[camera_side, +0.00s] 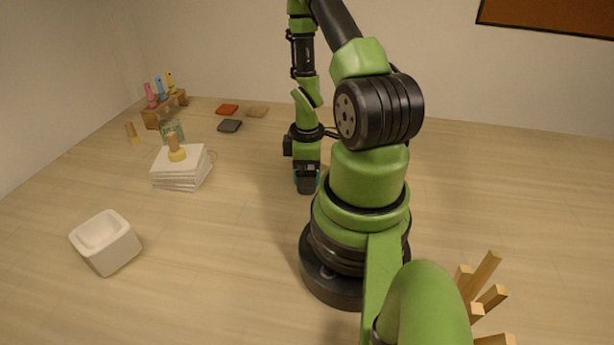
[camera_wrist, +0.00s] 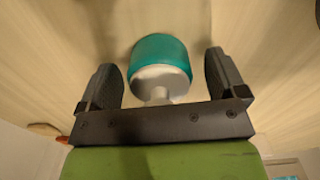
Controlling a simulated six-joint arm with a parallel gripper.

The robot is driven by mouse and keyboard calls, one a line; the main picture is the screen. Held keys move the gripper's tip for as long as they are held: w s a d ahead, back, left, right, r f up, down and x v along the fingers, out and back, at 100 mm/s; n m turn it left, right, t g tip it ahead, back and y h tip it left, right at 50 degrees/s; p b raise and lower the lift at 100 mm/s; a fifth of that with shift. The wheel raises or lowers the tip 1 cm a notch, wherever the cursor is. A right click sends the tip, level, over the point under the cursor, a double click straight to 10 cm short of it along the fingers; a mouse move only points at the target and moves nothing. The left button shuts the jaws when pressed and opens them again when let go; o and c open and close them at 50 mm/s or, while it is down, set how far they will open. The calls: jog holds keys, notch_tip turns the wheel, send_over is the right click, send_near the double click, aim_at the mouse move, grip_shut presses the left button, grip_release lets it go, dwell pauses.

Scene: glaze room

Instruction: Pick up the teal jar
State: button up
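The teal jar (camera_wrist: 157,50) shows in the wrist view, with a pale lid and a knob facing the camera. It lies between the two dark fingers of my gripper (camera_wrist: 163,75), with a gap on each side. The rest of the jar is hidden behind the gripper there. The fingers are apart and hold nothing.
A white stack (camera_side: 180,170) with a yellow-and-wood tool on it stands left. A white hollow block (camera_side: 106,243) is at the front left. A wooden rack (camera_side: 165,110) and small flat squares (camera_side: 229,126) lie behind. Wooden sticks (camera_side: 482,285) stand at the right front.

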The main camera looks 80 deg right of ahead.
jog(key=c, duration=1.1)
jog(key=shift+r, duration=0.2)
